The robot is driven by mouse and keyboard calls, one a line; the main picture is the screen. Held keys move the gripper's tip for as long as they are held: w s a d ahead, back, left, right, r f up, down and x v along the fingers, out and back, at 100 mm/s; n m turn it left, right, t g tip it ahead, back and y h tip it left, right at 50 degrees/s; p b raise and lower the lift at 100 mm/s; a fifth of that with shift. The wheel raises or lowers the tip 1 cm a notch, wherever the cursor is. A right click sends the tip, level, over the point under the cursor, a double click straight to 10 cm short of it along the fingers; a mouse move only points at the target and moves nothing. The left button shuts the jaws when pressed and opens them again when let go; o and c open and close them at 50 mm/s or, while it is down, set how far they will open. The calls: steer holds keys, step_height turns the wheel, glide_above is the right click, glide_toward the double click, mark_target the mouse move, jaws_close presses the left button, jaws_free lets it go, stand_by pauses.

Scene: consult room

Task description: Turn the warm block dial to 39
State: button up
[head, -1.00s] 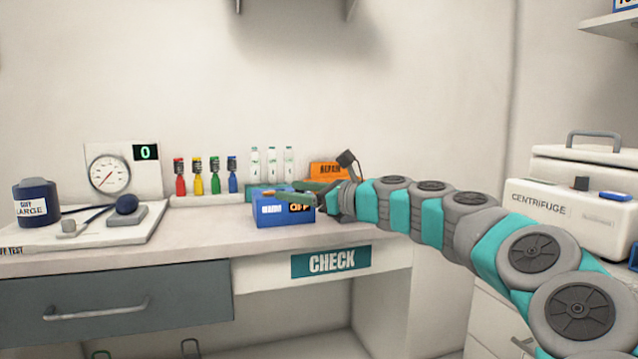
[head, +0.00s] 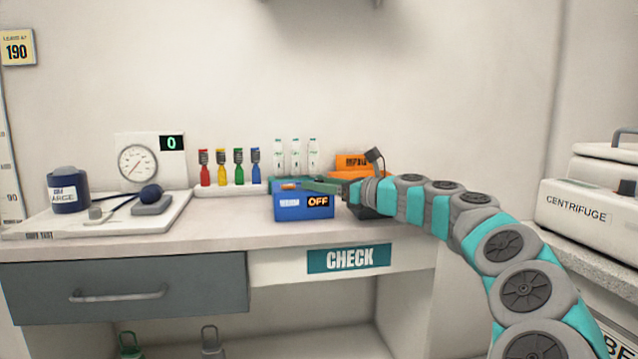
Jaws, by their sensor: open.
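The warm block (head: 290,212) is a blue box near the front edge of the white counter. Its orange display (head: 318,202) reads OFF, beside a white label (head: 289,203) that is too blurred to read fully. My gripper (head: 300,186) comes in from the right and points left, over or just behind the block's top. Its jaws look slim and are open. I cannot tell whether they touch the block. I cannot make out the dial; it may be hidden by the gripper or too small to see.
Behind the block stand a rack of clear tubes (head: 296,157) and an orange box (head: 352,162). Coloured bottles (head: 222,168) and a gauge tray (head: 70,219) stand left. A centrifuge (head: 590,209) stands right. The counter front between tray and block is clear.

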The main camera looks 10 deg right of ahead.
steer(key=shift+w+a, duration=0.2)
jaws_close()
stand_by(0.4)
